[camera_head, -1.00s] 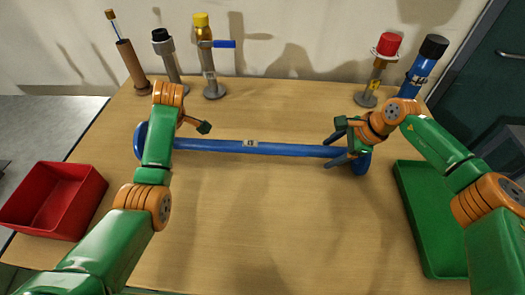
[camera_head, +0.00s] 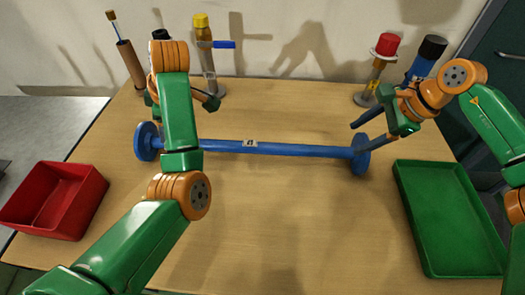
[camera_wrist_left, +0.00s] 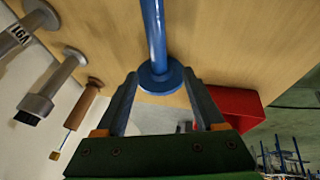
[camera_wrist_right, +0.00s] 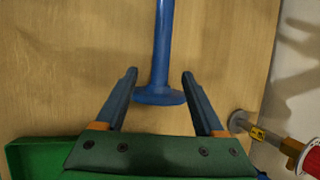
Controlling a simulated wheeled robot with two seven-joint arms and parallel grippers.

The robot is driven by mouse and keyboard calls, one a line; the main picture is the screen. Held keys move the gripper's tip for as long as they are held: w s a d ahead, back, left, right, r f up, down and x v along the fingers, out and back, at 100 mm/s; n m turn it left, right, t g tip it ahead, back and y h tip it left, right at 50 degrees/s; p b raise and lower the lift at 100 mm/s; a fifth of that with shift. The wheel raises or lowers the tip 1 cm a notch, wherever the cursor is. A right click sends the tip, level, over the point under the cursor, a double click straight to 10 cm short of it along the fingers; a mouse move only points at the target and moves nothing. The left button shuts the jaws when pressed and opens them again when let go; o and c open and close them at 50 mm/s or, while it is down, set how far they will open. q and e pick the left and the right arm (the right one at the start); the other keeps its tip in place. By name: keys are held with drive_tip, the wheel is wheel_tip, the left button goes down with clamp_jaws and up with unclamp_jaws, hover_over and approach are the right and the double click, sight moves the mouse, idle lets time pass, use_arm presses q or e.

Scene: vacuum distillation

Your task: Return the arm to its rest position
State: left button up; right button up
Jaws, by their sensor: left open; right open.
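A long blue pipe (camera_head: 275,148) with a round flange at each end lies across the middle of the table. Its left flange (camera_head: 147,141) and right flange (camera_head: 360,154) both show in the head view. My right gripper (camera_head: 358,137) is open and empty near the right flange. In the head view my left arm hides most of that gripper and part of the pipe.
A red bin (camera_head: 52,200) stands at left and a green tray (camera_head: 450,218) at right. Upright at the back are a brown tube (camera_head: 130,65), a yellow-capped piece (camera_head: 203,35), a red-capped piece (camera_head: 383,48) and a black-capped blue cylinder (camera_head: 425,60). The front middle is clear.

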drive_tip(key=shift+s+d+r, duration=0.1)
drive_tip(key=shift+d+r, duration=0.1)
drive_tip(key=shift+r, duration=0.3)
